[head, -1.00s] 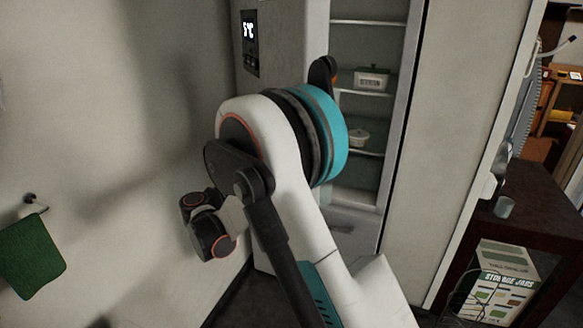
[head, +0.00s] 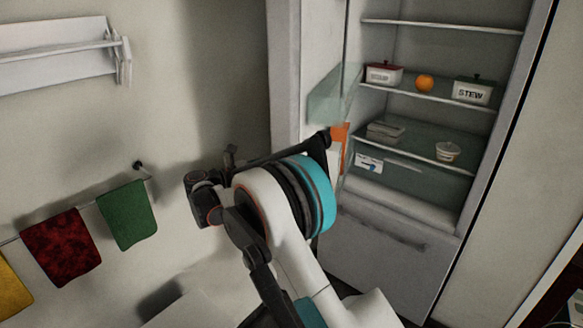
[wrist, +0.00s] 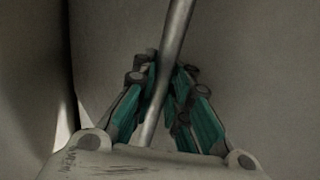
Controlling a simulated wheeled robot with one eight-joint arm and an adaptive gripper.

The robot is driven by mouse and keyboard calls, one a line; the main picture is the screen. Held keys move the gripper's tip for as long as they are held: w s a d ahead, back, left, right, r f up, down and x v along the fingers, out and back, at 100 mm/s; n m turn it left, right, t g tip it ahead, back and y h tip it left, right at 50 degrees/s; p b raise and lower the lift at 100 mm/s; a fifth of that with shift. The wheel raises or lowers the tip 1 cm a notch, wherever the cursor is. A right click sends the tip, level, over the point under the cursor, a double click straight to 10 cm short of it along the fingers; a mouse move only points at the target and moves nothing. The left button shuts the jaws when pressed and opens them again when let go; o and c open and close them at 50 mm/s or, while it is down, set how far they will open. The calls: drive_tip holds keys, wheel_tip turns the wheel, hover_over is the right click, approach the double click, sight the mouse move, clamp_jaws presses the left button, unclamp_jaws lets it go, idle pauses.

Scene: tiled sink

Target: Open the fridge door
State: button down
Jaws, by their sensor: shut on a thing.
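The fridge (head: 375,240) stands open in the head view, with its shelves in plain sight. Its door (head: 285,60) is swung out to the left, and a clear door bin (head: 335,95) shows on its inner side. In the wrist view my gripper (wrist: 167,75) is shut on a slim metal handle bar (wrist: 178,30), with fingers on both sides of it. The grey door face (wrist: 240,60) fills the background there. In the head view my arm stands in front of the door's lower part, and I cannot make out the handle or my fingertips.
Inside the fridge are a stew tub (head: 473,91), a red-lidded tub (head: 383,73), an orange (head: 425,82) and a small bowl (head: 448,151). Green (head: 128,215) and red (head: 62,247) towels hang on the left wall, below a white rack (head: 60,55).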

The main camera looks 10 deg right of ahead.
drive_tip(key=shift+w+a, duration=0.4)
drive_tip(key=shift+a, duration=0.45)
drive_tip(key=c, duration=1.6)
unclamp_jaws()
drive_tip(key=shift+s+a, duration=0.1)
drive_tip(key=shift+a, duration=0.05)
drive_tip(key=shift+v, duration=3.55)
